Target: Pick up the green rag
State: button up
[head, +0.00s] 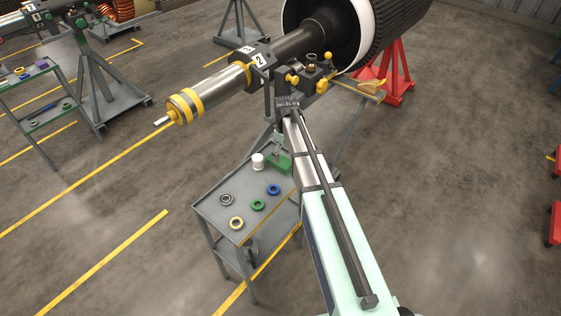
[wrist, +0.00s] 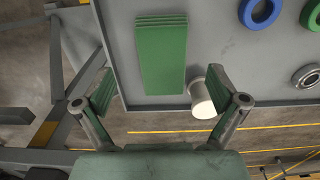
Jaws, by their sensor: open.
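The green rag (wrist: 161,60) lies flat and folded on the grey cart top in the wrist view, near the cart's edge. It also shows in the head view (head: 281,166), partly hidden by my arm. My gripper (wrist: 168,97) is open and empty, its two fingers spread wide. In the wrist view the rag lies between and beyond the fingertips, apart from them. The gripper is small and hard to make out in the head view.
A white cylinder (head: 258,161) stands close beside the rag, near the right finger in the wrist view (wrist: 202,98). Blue (head: 273,190), green (head: 258,205), yellow (head: 237,223) and grey (head: 226,199) rings lie on the cart (head: 212,212). A large rotor shaft (head: 222,86) stands behind the cart.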

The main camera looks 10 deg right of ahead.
aim_at(283, 161)
jog(key=shift+w+a+f+p, duration=0.15)
jog(key=shift+f+p, duration=0.5)
jog(key=shift+f, duration=0.75)
jog(key=shift+s+a+f+p, duration=0.15)
jog(key=shift+f+p, duration=0.45)
jog(key=shift+f, duration=0.8)
jog(key=shift+w, duration=0.1)
jog(key=c, duration=1.2)
